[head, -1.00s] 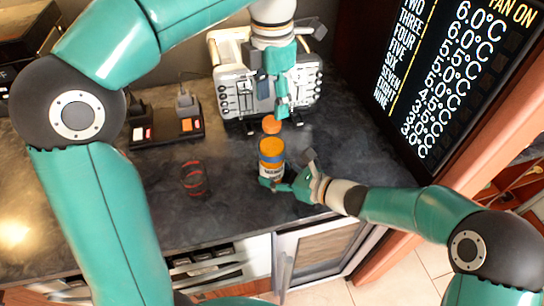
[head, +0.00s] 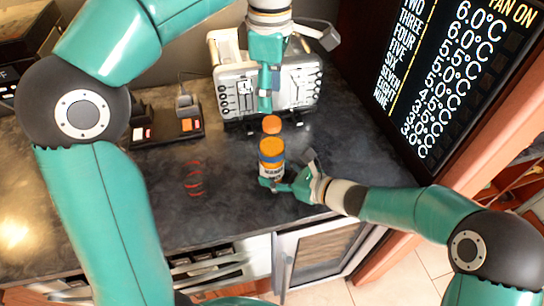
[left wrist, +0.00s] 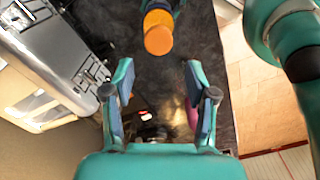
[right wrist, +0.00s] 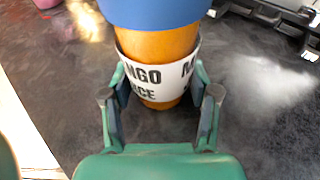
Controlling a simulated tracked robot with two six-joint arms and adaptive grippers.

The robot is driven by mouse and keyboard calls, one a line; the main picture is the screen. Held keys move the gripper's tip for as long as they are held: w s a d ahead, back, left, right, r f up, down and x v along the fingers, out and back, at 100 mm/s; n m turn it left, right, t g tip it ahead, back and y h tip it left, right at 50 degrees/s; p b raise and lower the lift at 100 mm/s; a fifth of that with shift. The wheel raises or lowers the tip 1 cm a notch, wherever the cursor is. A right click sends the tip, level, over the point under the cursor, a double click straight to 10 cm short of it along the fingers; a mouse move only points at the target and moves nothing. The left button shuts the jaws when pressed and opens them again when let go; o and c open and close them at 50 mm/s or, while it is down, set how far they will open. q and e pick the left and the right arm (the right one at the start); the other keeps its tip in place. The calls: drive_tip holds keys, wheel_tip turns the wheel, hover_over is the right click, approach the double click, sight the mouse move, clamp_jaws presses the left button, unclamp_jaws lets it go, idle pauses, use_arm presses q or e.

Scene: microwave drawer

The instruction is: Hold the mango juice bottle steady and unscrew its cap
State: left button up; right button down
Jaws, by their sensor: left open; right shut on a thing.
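The mango juice bottle (head: 271,158) stands upright on the dark counter, with an orange body, blue band and white label. Its orange cap (head: 271,124) shows just above the bottle top; I cannot tell whether it is loose. My right gripper (head: 266,184) is shut around the label low on the bottle, and the label (right wrist: 155,78) shows between its fingers in the right wrist view. My left gripper (head: 265,106) is open and empty, pointing down just behind and above the cap. In the left wrist view the cap (left wrist: 158,40) lies ahead of the open fingertips (left wrist: 158,75), apart from them.
A toaster (head: 235,92) stands behind the bottle, close to my left gripper. A see-through glass with red rings (head: 195,178) is left of the bottle. A dark tray with plugs (head: 165,130) lies behind it. A dark temperature display (head: 430,70) is at the right.

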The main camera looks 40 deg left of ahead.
sight(272, 121)
use_arm(q)
drive_tip(key=shift+w+d+r, duration=0.1)
drive_tip(key=shift+w, duration=0.05)
drive_tip(key=shift+f, duration=3.65)
clamp_jaws()
drive_tip(key=n, duration=0.9)
drive_tip(key=shift+w+r, duration=0.1)
drive_tip(key=shift+r, duration=0.05)
